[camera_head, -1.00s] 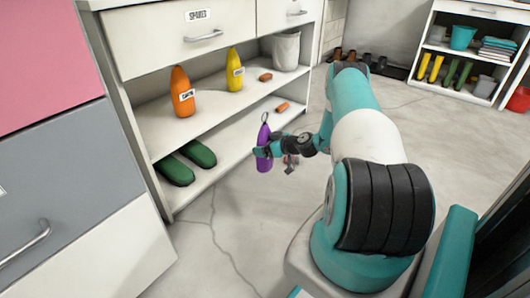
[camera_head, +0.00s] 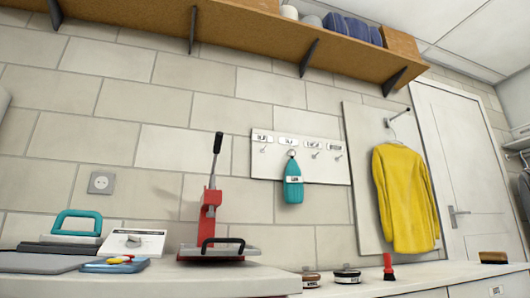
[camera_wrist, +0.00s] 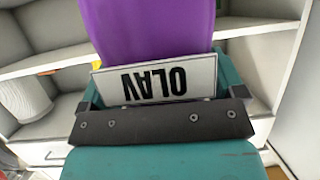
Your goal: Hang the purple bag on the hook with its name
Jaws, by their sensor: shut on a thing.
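The purple bag (camera_wrist: 150,28) fills the top middle of the wrist view. Its white name tag (camera_wrist: 185,84) reads OLAV, upside down in the picture. My gripper (camera_wrist: 158,95) is shut on the bag at the tag. The bag's loop is out of view. In the head view a white hook board (camera_head: 268,183) hangs on the tiled wall, with several hooks under small name labels. The labels are too small to read surely. A teal bag (camera_head: 293,187) hangs on the second hook from the left; the other hooks look empty. My gripper does not show in the head view.
Below the board is a counter (camera_head: 150,285) with a red press (camera_head: 208,215), jars and a red-handled brush. A yellow sweater (camera_head: 405,200) hangs right of the board. A wooden shelf (camera_head: 250,40) runs above. White shelving (camera_wrist: 270,60) lies behind the bag in the wrist view.

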